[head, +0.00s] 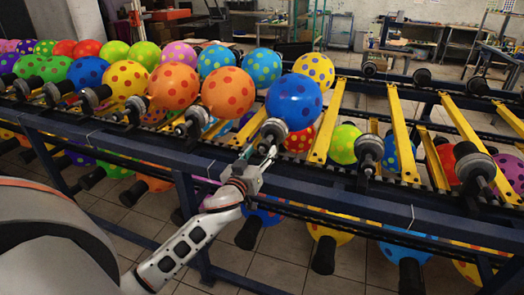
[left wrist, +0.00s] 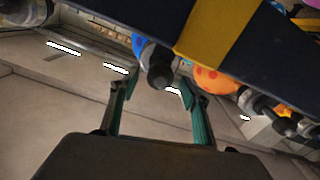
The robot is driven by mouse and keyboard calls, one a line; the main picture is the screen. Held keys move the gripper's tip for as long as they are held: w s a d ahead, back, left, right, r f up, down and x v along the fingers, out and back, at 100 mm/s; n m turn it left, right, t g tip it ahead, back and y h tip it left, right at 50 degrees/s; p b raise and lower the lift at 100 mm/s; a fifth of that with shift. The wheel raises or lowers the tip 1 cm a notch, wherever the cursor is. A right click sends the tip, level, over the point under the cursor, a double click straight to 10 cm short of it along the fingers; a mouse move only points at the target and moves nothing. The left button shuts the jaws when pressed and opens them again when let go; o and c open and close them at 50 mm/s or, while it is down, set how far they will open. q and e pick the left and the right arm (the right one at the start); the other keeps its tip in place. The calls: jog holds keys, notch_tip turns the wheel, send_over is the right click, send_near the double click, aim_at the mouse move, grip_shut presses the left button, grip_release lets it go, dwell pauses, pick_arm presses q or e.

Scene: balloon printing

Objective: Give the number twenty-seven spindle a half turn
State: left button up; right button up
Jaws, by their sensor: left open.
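My left gripper (head: 262,153) is open just below and in front of this hub. In the left wrist view the fingers of my left gripper (left wrist: 156,92) stand apart, and the dark spindle end (left wrist: 161,76) shows between and beyond them, with no clear contact. A bit of blue balloon (left wrist: 139,42) shows behind it. My right gripper is not in view.
The dark blue rack rail (head: 330,188) runs across in front. An orange balloon (head: 229,92) on its spindle (head: 193,121) is close on the left. Empty-looking spindles (head: 369,150) and yellow bars (head: 403,135) are on the right. More balloons hang below.

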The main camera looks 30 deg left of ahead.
pick_arm(q)
jog(key=shift+x, duration=0.8)
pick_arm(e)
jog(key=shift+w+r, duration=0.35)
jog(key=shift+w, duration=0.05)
pick_arm(q)
jog(key=c, duration=1.1)
